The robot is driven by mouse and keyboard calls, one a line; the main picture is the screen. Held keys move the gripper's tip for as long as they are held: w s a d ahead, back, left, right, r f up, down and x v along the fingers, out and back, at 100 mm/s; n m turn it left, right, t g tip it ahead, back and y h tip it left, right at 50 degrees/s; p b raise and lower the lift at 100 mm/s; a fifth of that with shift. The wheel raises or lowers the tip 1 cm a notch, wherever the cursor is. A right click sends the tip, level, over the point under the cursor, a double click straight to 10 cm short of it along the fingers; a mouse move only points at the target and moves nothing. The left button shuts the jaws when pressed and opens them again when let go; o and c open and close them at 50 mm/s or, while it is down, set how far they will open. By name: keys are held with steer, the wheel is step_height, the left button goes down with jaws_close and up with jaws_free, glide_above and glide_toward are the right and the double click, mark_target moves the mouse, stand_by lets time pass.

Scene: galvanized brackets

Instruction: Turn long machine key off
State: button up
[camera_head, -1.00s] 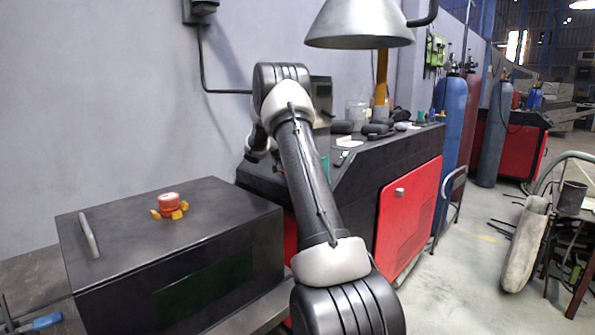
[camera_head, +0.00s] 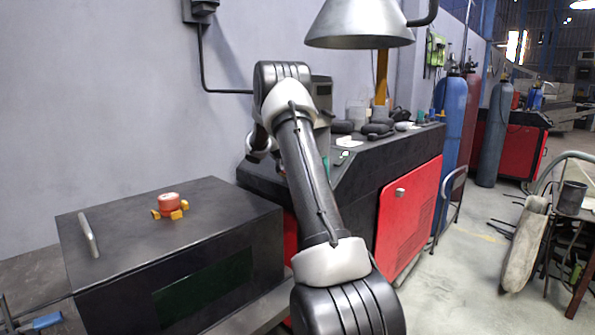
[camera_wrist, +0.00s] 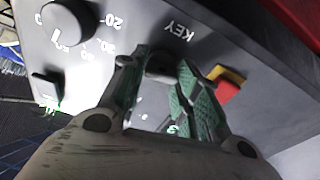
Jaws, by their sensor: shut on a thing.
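The long machine's control panel (camera_wrist: 215,45) fills the wrist view, with the label KEY printed upside down on it. A dark round key switch (camera_wrist: 160,64) sits beside that label. My gripper (camera_wrist: 158,75) has its two green-padded fingers on either side of the key and is shut on it. The fingers partly hide the key, so its exact angle cannot be told. In the head view my arm stretches over the long black and red machine (camera_head: 365,170), and my gripper is hidden behind it.
A dial knob (camera_wrist: 68,22) and a small black switch (camera_wrist: 46,86) are left of my fingers; a red and yellow button (camera_wrist: 228,84) is close on the right. A lamp (camera_head: 360,25) hangs above.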

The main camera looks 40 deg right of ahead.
steer(key=n, duration=0.4)
steer(key=shift+n, duration=0.3)
steer(key=n, duration=0.3)
steer(key=shift+w+n+t+y, duration=0.1)
steer(key=shift+n+t+y, duration=0.2)
steer(key=shift+n+t, duration=0.1)
steer(key=n, duration=0.4)
steer(key=shift+a, duration=0.1)
steer(key=shift+f+n+y, duration=0.1)
steer(key=shift+n+y, duration=0.3)
steer(key=shift+n, duration=1.8)
steer(key=o, duration=1)
steer(key=shift+a, duration=0.1)
steer(key=v, duration=1.2)
